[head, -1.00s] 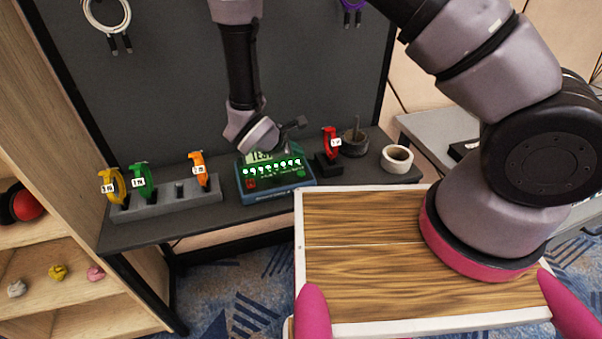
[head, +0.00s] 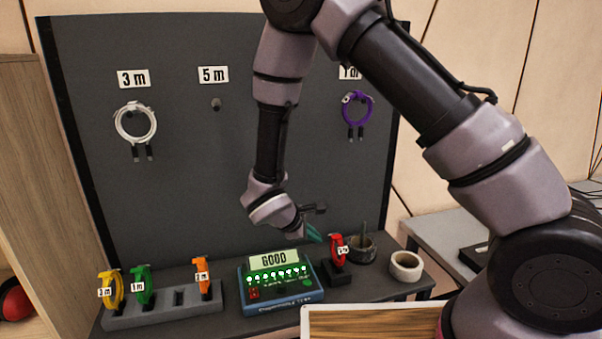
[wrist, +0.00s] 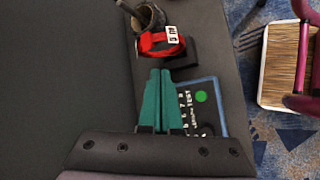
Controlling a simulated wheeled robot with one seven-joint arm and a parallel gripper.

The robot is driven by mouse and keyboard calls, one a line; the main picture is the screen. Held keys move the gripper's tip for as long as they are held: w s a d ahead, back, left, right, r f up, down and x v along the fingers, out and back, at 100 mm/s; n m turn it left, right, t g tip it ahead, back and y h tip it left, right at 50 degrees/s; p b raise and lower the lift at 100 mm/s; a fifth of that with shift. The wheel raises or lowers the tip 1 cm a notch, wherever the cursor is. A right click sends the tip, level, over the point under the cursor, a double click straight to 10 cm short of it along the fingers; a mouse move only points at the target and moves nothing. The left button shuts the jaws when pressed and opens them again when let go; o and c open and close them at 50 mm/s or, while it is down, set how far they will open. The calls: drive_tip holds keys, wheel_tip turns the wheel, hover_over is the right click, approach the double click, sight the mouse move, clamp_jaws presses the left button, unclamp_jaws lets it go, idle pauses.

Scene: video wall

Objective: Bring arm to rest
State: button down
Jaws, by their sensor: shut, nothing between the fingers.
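My gripper (head: 313,233) hangs above the shelf, behind and to the right of the cable tester (head: 280,281). Its teal fingers are shut together and empty, and the wrist view shows them (wrist: 157,98) closed. In the wrist view the tester (wrist: 203,105) lies partly hidden beyond the fingers. My arm reaches down from the top of the head view, in front of the dark pegboard (head: 230,150).
A red coiled cable (head: 337,247) stands on a black block right of the tester, near a dark cup (head: 361,247) and a tape roll (head: 406,266). Yellow (head: 111,289), green (head: 142,285) and orange (head: 202,274) coils stand in a grey rack. White (head: 135,124) and purple (head: 357,115) cables hang on the board.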

drive_tip(key=d+r+m+g+y, duration=0.1)
drive_tip(key=d+r+m+g, duration=0.1)
drive_tip(key=d+r+m, duration=0.6)
drive_tip(key=d+r+m+g+y, duration=0.1)
drive_tip(key=d+r+m, duration=0.35)
drive_tip(key=r, duration=0.85)
drive_tip(key=s+d+r+m+t+y, duration=0.2)
drive_tip(key=s+d+r+m+y, duration=0.1)
drive_tip(key=s+r, duration=0.3)
drive_tip(key=s+d+r+m+t+y, duration=0.2)
drive_tip(key=s+d+r+m, duration=0.3)
drive_tip(key=r, duration=0.6)
drive_tip(key=shift+s+d+r+y, duration=0.2)
drive_tip(key=shift+s+y, duration=0.3)
drive_tip(key=shift+s, duration=0.7)
